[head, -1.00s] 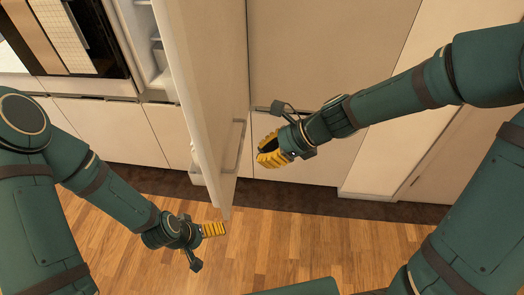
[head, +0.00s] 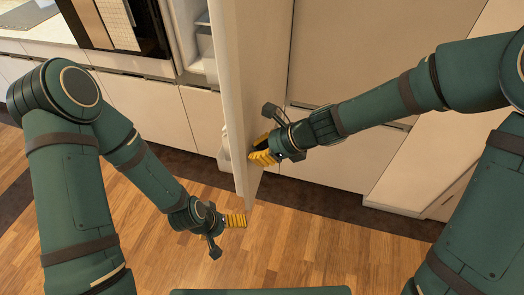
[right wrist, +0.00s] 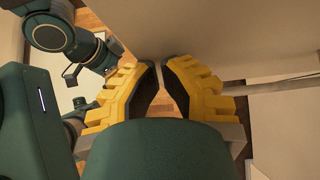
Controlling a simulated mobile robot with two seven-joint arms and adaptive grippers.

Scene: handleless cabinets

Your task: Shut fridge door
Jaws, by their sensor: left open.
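The fridge door (head: 232,100) stands open in the head view, seen nearly edge-on, with the open fridge compartment (head: 203,50) behind it on the left. My left gripper (head: 238,220) is open and empty near the door's lower end.
Tall cabinet fronts (head: 345,60) stand right of the door. Low cabinets (head: 145,115) and an oven-like dark unit (head: 120,30) are on the left. The wooden floor (head: 300,240) is clear in front.

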